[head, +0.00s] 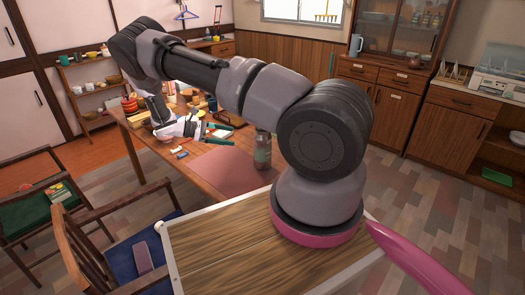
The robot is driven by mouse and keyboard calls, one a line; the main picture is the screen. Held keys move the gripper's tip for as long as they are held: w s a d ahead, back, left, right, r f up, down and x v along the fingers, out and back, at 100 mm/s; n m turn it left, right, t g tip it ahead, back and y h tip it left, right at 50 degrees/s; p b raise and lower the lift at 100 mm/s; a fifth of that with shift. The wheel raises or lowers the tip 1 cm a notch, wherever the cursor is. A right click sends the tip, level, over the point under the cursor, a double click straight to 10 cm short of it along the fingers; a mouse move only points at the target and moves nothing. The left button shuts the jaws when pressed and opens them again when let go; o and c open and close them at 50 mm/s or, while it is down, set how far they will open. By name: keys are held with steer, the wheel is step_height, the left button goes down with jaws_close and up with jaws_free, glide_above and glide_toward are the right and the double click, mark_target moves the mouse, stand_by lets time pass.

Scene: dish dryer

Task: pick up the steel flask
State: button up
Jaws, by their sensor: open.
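A bottle-shaped flask (262,152) stands upright on the wooden table, near its right side. It has a greyish neck and a dull greenish-grey body, and I take it to be the steel flask. My arm partly crowds it from the right. My gripper (227,135) is over the table to the left of the flask. Its two dark green fingers are spread apart and point right, toward the flask. Nothing shows between them, and a gap separates them from the flask.
The wooden table (196,170) carries a reddish mat (232,172) and clutter at its far left end, with small blue items near my gripper. A wooden chair (100,235) stands at the near left. A cabinet (385,90) is behind on the right.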

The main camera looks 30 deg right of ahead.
step_height(320, 180, down, 8)
steer(key=n+t+h, duration=0.2)
steer(key=n+h, duration=0.2)
steer(key=s+d, duration=0.1)
steer(key=d, duration=1)
steer(key=shift+s+f, duration=0.2)
steer(key=shift+f, duration=0.2)
jaws_close()
steer(key=shift+r, duration=0.15)
steer(key=shift+d+r, duration=0.1)
steer(key=shift+r, duration=4.75)
